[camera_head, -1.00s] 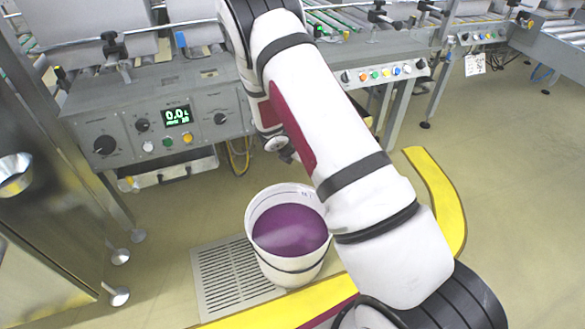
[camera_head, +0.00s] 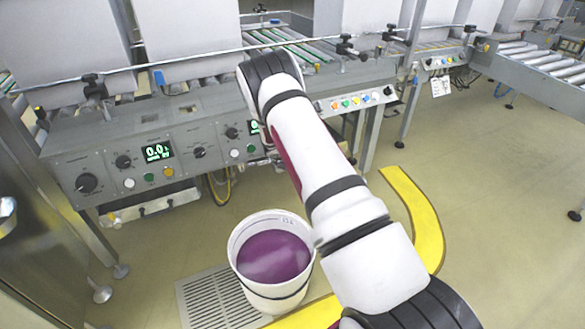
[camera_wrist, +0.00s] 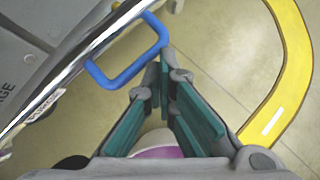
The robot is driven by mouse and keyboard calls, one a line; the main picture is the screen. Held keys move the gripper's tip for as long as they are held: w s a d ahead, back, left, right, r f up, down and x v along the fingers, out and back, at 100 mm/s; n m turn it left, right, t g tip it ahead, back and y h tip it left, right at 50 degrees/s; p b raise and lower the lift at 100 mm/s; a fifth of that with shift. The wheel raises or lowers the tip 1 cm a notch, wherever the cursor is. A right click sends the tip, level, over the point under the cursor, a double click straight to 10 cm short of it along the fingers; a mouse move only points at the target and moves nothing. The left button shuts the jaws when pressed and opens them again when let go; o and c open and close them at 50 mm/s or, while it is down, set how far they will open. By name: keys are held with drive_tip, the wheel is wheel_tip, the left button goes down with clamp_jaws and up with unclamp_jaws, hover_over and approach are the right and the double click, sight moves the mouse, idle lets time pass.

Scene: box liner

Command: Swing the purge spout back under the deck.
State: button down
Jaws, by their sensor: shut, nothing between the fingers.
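The purge spout (camera_wrist: 68,68) is a shiny chrome tube running diagonally across the left of the wrist view, with a blue loop handle (camera_wrist: 130,72) on its right side. My gripper (camera_wrist: 170,66) has its teal fingers shut and empty. The fingertips show close beside the right end of the blue handle; I cannot tell whether they touch it. In the head view my arm hides the gripper, and I cannot make out the spout there. The grey deck (camera_head: 110,128) carries a control panel with a lit display.
A white bucket (camera_head: 240,276) of purple liquid stands by a floor grate (camera_head: 208,300), below the deck. Its rim and purple content also show low in the wrist view (camera_wrist: 160,152). A curved yellow floor strip (camera_head: 420,215) lies to the right. Open floor extends beyond it.

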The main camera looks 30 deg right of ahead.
drive_tip(key=shift+w+d+n+t+y+p, duration=0.35)
drive_tip(key=shift+w+d+n, duration=0.35)
drive_tip(key=shift+w, duration=0.25)
drive_tip(key=shift+a, duration=0.1)
